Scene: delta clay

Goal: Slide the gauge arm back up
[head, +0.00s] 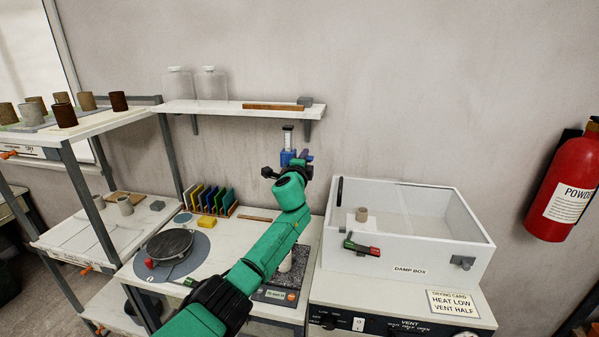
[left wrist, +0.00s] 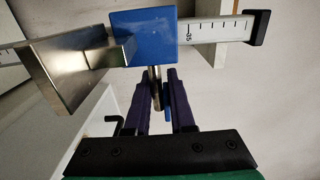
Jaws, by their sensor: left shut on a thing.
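The gauge stands behind the worktable below the wall shelf. Its white ruled scale (head: 288,136) shows above a blue slider (head: 286,157). In the left wrist view the slider (left wrist: 143,37) sits on the scale (left wrist: 215,30), whose end has a black cap (left wrist: 257,27). A flat metal gauge arm (left wrist: 70,72) sticks out from the slider. My left gripper (head: 291,168) is at the slider. In the left wrist view its purple fingers (left wrist: 158,92) are shut on a metal peg (left wrist: 153,80) beside the blue block. My forearm hides the gauge's lower part in the head view.
The wall shelf (head: 225,105) with two clear jars is close above the gauge. The damp box (head: 410,248) holds a small cup (head: 361,214) at right. A dark round wheel (head: 170,243), colored upright cards (head: 212,198) and a scale (head: 275,295) are on the table.

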